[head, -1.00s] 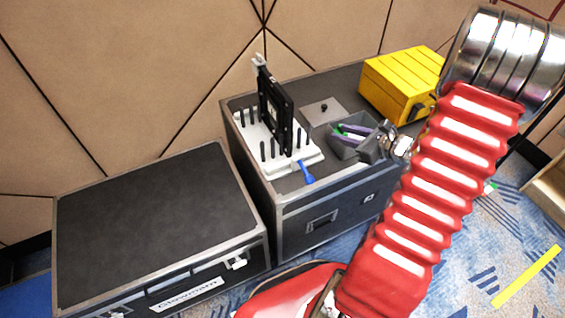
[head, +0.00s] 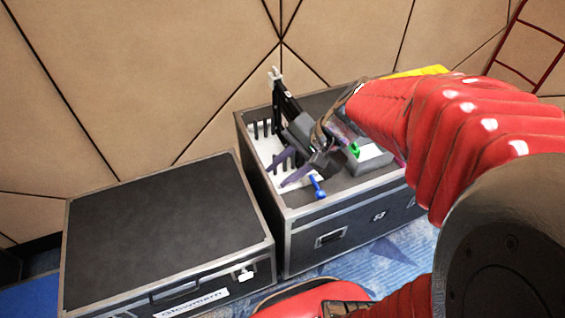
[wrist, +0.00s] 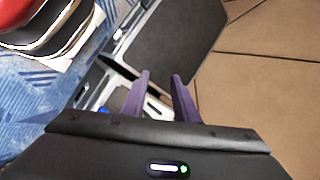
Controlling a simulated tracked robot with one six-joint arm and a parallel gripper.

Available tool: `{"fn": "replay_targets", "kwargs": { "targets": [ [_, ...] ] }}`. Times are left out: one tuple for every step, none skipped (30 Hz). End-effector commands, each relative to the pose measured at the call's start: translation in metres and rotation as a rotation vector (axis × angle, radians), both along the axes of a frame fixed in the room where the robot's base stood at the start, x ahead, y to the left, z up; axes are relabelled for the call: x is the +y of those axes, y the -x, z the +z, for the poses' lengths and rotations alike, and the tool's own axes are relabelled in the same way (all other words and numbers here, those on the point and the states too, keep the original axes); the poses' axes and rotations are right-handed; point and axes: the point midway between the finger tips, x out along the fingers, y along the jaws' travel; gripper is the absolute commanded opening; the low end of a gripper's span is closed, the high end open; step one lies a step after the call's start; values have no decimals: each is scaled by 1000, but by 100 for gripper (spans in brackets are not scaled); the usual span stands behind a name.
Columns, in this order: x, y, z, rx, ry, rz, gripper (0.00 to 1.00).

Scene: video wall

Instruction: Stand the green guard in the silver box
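A small bright green piece (head: 355,149), probably the green guard, shows at the grey, silvery box (head: 373,162) on top of the right-hand case. My arm hides much of that box, and I cannot tell whether the piece stands or lies. My gripper (head: 276,174) is over the white pegged tray, left of the box, with its two purple fingers spread. In the wrist view the fingers (wrist: 162,75) are apart with nothing held between them.
The white tray (head: 262,147) carries black pegs and a tall black upright part (head: 277,98). A blue piece (head: 318,187) lies at the case's front edge. A yellow case (head: 425,72) is mostly hidden behind my arm. The left black case (head: 155,225) has a clear top.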

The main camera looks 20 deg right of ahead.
Motion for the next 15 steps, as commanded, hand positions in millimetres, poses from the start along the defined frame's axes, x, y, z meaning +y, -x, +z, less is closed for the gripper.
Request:
{"fn": "replay_targets", "kwargs": {
  "targets": [
    [7,8,6,-22,54,63,27],
    [10,12,8,-31,85,97,27],
    [14,18,11,-44,127,144,27],
    [15,23,13,-55,158,177,27],
    [17,27,16,-67,191,212,27],
    [19,32,19,-84,233,256,27],
    [21,36,21,-96,266,289,27],
    [22,40,24,-109,297,322,27],
    [23,45,27,-126,341,362,27],
    [24,48,30,-140,373,394,27],
    [24,52,32,-153,405,425,27],
    [24,56,36,-172,448,466,27],
    [25,59,39,-187,481,497,27],
    [24,62,42,-202,513,525,27],
    [24,66,46,-222,556,563,27]
  ]
}}
